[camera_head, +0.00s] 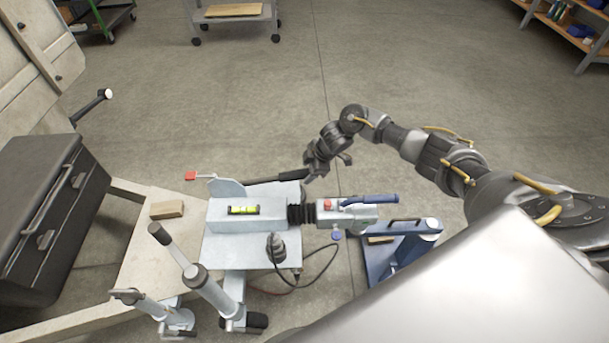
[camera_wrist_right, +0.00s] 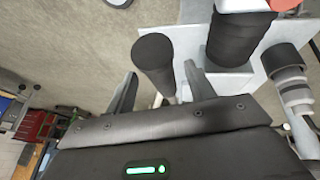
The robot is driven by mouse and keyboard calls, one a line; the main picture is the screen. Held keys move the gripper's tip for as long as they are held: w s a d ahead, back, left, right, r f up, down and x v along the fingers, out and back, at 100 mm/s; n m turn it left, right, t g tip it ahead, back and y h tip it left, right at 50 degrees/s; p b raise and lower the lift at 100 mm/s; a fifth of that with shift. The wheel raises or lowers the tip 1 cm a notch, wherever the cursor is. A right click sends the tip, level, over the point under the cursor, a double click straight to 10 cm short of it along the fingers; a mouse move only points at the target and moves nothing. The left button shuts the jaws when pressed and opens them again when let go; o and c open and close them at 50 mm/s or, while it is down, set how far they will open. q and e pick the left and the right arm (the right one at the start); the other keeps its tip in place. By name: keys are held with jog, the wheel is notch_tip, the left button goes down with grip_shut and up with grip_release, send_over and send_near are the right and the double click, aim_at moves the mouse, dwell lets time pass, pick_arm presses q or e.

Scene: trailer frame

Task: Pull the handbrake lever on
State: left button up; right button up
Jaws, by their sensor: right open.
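The handbrake lever (camera_head: 272,180) is a dark bar with a black grip, lying nearly level along the far side of the pale-blue trailer coupling. My right gripper (camera_head: 318,170) is open by the grip end of the lever. In the right wrist view the black cylindrical grip (camera_wrist_right: 154,58) stands just ahead of and between the two spread fingers (camera_wrist_right: 160,88). I cannot tell whether a finger touches it. My left gripper is not in view.
The coupling head (camera_head: 345,213) and black bellows (camera_head: 301,214) lie close beside the lever. A black toolbox (camera_head: 48,215) sits at left. Jockey-wheel parts (camera_head: 210,288) stand in front.

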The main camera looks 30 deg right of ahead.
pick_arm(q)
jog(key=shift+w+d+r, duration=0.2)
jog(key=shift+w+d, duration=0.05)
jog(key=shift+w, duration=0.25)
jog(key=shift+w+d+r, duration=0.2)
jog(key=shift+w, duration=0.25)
pick_arm(e)
jog(key=shift+x, duration=1.45)
grip_shut()
